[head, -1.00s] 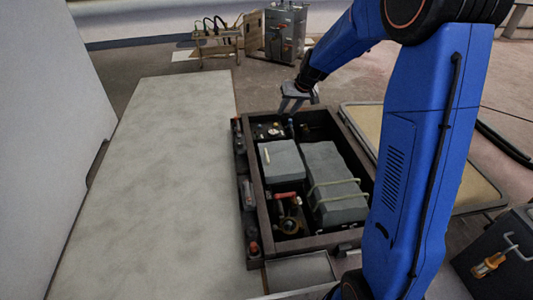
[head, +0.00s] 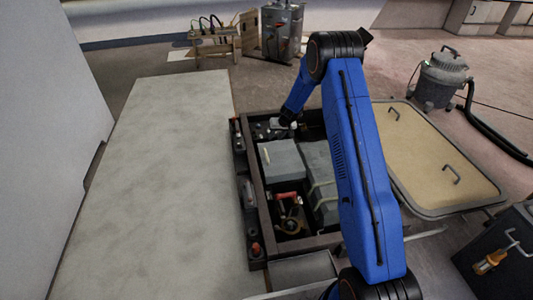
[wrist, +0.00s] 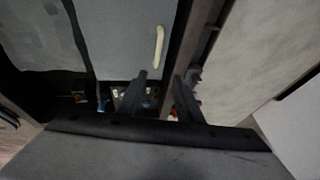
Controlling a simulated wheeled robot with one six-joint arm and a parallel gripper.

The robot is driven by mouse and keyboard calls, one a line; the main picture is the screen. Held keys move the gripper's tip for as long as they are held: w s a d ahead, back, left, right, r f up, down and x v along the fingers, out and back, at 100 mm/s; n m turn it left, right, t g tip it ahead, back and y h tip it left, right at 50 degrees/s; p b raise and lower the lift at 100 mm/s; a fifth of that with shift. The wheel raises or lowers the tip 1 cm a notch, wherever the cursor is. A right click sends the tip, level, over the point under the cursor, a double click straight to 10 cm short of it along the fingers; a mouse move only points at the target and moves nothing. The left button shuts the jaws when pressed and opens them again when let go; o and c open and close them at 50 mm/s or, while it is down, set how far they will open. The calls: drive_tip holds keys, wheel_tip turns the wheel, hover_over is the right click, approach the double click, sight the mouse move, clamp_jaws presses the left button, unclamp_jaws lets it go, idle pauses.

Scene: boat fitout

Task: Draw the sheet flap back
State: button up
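A grey flap-like cover (head: 284,160) lies flat in the left part of a dark-framed open compartment in the head view. A cream strip (head: 267,156) sits near its left edge. In the wrist view the grey cover (wrist: 120,35) fills the upper middle, with the cream strip (wrist: 159,45) near its right side. My gripper (head: 285,124) is at the far end of the compartment, beyond the cover. In the wrist view my gripper (wrist: 163,82) has its fingers apart and nothing seen between them. The cream strip is ahead of the fingertips, apart from them.
The compartment's dark rim (head: 258,210) surrounds the cover, a larger grey block (head: 318,165) and a red-handled fitting (head: 287,196). A pale flat surface (head: 150,190) lies clear to the left. A tan hatch panel (head: 440,155) and a vacuum (head: 440,78) are at the right.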

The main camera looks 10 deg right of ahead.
drive_tip(key=x, duration=1.9)
drive_tip(key=shift+w+d+f, duration=0.1)
drive_tip(key=shift+d+f, duration=0.1)
drive_tip(key=shift+f, duration=0.05)
drive_tip(key=shift+c, duration=0.5)
drive_tip(key=shift+d, duration=0.1)
clamp_jaws()
